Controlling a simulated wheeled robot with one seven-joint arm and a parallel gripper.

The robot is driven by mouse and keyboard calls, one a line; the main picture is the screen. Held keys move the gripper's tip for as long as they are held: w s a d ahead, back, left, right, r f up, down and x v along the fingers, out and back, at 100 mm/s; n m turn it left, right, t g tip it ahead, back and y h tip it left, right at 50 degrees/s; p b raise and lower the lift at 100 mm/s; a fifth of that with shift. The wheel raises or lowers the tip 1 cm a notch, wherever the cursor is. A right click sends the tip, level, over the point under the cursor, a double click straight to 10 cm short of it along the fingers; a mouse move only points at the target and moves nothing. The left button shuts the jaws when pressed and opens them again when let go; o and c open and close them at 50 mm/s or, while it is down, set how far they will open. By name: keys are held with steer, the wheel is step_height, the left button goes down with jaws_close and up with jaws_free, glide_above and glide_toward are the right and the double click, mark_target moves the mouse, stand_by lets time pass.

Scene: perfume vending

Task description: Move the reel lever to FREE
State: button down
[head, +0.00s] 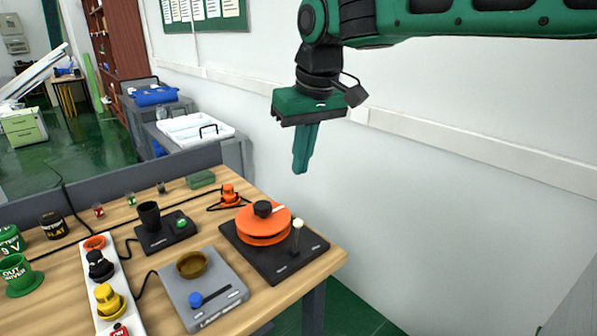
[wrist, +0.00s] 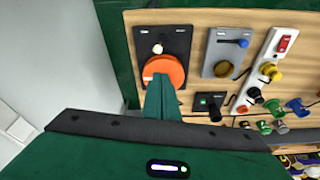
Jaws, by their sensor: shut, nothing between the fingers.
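The reel is an orange disc (head: 262,230) with a dark hub, on a black base plate (head: 285,267) at the table's right corner. Its lever (head: 299,224) has a white knob and stands up at the base's right side. The base's labels are too small to read. In the wrist view the orange reel (wrist: 166,66) lies just beyond my fingertips, and the white knob (wrist: 157,48) is farther up. My gripper (head: 300,168) is shut and empty, pointing down, in the air above and behind the reel, apart from the lever.
A grey box (head: 203,290) with a blue lever and brown bowl is left of the reel. A black box (head: 165,232) with a cup, an orange plug (head: 229,194) and a white power strip (head: 105,285) are also on the table. A white wall (head: 470,200) stands behind my gripper.

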stand_by(0.3)
steer(key=w+d+f+n+g+y, duration=0.1)
steer(key=w+d+f+y, duration=0.1)
steer(key=d, duration=0.4)
steer(key=w+d+f+y, duration=0.3)
steer(key=d+f+y, duration=0.1)
steer(key=d+f, duration=0.3)
steer(key=shift+w+n+g, duration=0.15)
steer(key=shift+n+g, duration=0.25)
glide_toward(296, 236)
steer(key=shift+w+a+f, duration=0.45)
steer(key=shift+w+f, duration=0.2)
steer(key=shift+w+a+f, duration=0.45)
steer(key=shift+w+f, duration=0.2)
steer(key=shift+f, duration=0.05)
steer(key=shift+d+r, duration=0.1)
